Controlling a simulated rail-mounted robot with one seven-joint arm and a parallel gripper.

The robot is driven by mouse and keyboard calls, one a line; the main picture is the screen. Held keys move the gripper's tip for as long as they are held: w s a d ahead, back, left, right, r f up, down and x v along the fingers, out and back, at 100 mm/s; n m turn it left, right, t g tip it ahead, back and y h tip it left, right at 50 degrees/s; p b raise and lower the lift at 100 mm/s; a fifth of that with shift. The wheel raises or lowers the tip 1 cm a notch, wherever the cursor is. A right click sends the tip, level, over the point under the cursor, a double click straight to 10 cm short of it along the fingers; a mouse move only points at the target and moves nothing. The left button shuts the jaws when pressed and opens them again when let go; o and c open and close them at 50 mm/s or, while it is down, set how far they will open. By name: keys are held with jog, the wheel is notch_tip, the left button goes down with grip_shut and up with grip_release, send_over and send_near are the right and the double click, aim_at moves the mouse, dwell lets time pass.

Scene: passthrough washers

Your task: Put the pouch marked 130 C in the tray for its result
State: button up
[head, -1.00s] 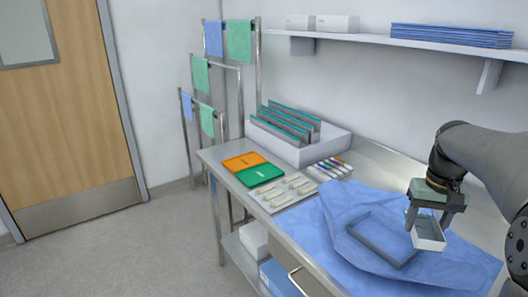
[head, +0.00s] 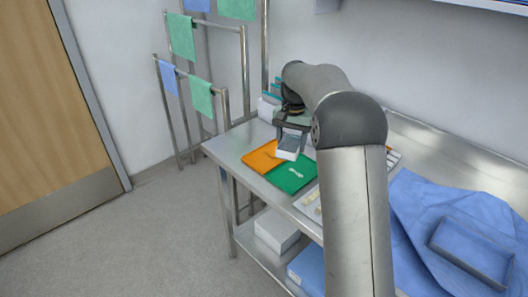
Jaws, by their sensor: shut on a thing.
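My gripper (head: 292,133) is shut on a small pouch (head: 288,150), pale with a grey-blue face, and holds it tilted at the far end of the steel table. The pouch's marking is too small to read. The orange tray (head: 259,160) lies left of the pouch, and the green tray (head: 292,178) lies just in front of it. The pouch overlaps the trays' far edges in the picture; I cannot tell how high above them it is. A small white marking shows on the green tray.
My arm hides much of the table's middle, including most of a pale tray with strips (head: 309,204). A blue wrap (head: 422,212) with a grey rectangular frame (head: 440,250) lies at the right. Towel racks (head: 246,75) stand behind the table's left end.

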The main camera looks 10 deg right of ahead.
jog(key=w+a+f+p, duration=0.3)
jog(key=w+f+p, duration=0.1)
jog(key=w, duration=0.4)
jog(key=p, duration=0.2)
send_over(268, 158)
jog(key=f, duration=0.4)
jog(key=shift+s+d+f, duration=0.3)
jog(key=shift+s, duration=0.1)
jog(key=shift+w+a+f+p, duration=0.15)
jog(key=shift+w+f+p, duration=0.25)
jog(key=shift+f+p, duration=0.2)
jog(key=shift+w+f+p, duration=0.1)
jog(key=shift+f+p, duration=0.2)
jog(key=shift+f, duration=1.35)
jog(key=shift+f, duration=0.2)
jog(key=o, duration=0.9)
jog(key=shift+o, duration=0.2)
